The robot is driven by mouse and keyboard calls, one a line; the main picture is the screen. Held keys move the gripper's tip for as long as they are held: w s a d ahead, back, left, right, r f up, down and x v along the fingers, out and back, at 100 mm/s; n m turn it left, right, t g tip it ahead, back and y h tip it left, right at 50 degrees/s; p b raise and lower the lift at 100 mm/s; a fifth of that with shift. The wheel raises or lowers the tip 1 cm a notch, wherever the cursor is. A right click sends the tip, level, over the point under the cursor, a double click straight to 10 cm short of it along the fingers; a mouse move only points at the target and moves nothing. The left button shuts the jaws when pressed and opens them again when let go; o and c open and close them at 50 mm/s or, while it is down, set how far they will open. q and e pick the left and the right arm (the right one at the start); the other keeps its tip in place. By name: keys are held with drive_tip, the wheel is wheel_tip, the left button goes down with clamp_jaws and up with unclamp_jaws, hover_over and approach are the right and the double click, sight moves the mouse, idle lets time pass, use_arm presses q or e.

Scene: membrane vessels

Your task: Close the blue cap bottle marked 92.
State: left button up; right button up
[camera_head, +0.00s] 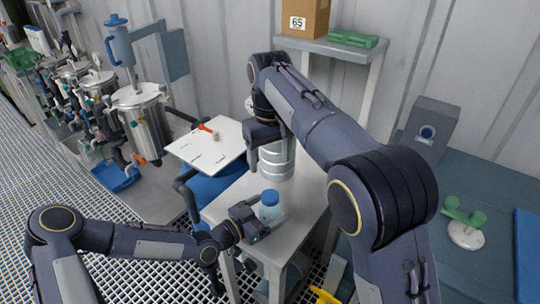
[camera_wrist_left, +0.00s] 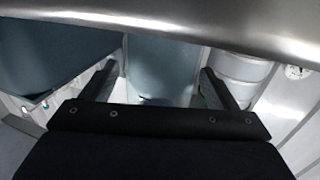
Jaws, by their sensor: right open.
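A small bottle (camera_head: 268,213) with a blue cap (camera_head: 269,197) stands upright on the pale bench near its front edge. No number on it can be read, and I cannot tell how tight the cap sits. My left gripper (camera_head: 266,220) is level with the bottle body, its fingers on either side of it. In the left wrist view the pale blue bottle (camera_wrist_left: 160,70) is between the two fingers, with narrow gaps beside it. My right gripper (camera_head: 263,138) is open, pointing down behind the bottle, beside a silver ribbed vessel; its fingertips are partly hidden.
The silver ribbed vessel (camera_head: 276,162) stands behind the bottle on the bench (camera_head: 238,208). A white board (camera_head: 207,148) with a red-handled item lies to the left. A shelf (camera_head: 335,48) with a box marked 65 stands behind. Steel vessels (camera_head: 145,125) are at the left.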

sight(261, 214)
use_arm(q)
drive_tip(key=b+v, duration=0.1)
drive_tip(key=v, duration=0.7)
drive_tip(key=shift+d, duration=0.1)
idle(0.4)
